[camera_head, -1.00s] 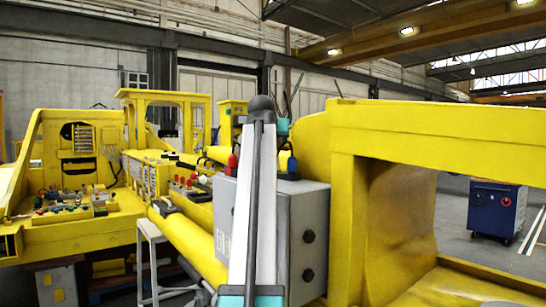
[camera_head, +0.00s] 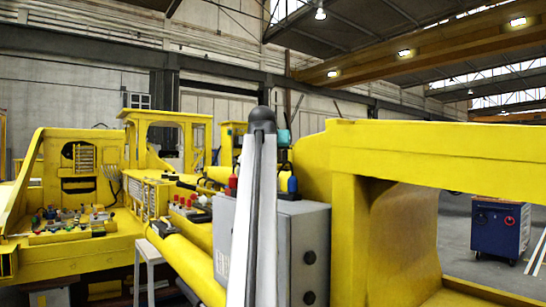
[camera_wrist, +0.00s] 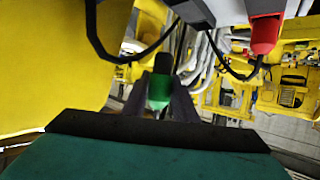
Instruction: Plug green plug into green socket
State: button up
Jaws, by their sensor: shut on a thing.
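In the wrist view my gripper (camera_wrist: 160,84) is shut on the green plug (camera_wrist: 158,97), which sits between its two dark fingers. The plug has a dark upper part and a green body. In the head view my arm stands in front of the grey box, and a teal part of it (camera_head: 284,137) shows above the box; fingers and plug cannot be made out there. I cannot pick out the green socket in either view.
The grey box (camera_head: 302,245) carries a red plug (camera_head: 233,184) and a blue plug (camera_head: 292,184) on top. The red one also hangs close by in the wrist view (camera_wrist: 265,36), near black cables. Yellow boom structure (camera_head: 355,240) stands close on the right.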

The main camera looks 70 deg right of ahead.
jog(key=w+a+f+n+t, duration=0.1)
jog(key=w+a+t, duration=0.15)
jog(key=w, duration=0.35)
jog(key=w+a+f+n+t, duration=0.1)
jog(key=w+a+n, duration=0.15)
jog(key=w, duration=0.35)
jog(key=w+a+f+n+t+y+b, duration=0.1)
jog(key=w+a+f+n+t+y, duration=0.15)
jog(key=w+a+f, duration=1.15)
jog(key=w+a+f+n+t+y+b, duration=0.1)
jog(key=w+a+f+n+t+y, duration=0.15)
jog(key=w+a+f, duration=1.15)
jog(key=w+a+f+n+t+y, duration=0.15)
jog(key=w+a+f, duration=0.3)
jog(key=a, duration=0.65)
jog(key=w+a+f+n+y+b, duration=0.15)
jog(key=w+a+f, duration=0.35)
jog(key=a, duration=0.6)
jog(key=w+a+f+n+y, duration=0.25)
jog(key=a+f, duration=0.45)
jog(key=a, duration=0.4)
jog(key=s+a+f+y, duration=0.1)
jog(key=a+f, duration=0.2)
jog(key=a, duration=0.4)
jog(key=s+a+f+n+y, duration=0.1)
jog(key=a+f, duration=0.3)
jog(key=a, duration=0.3)
jog(key=shift+n+t+y, duration=0.3)
jog(key=shift+t+y, duration=0.05)
jog(key=shift+t, duration=0.05)
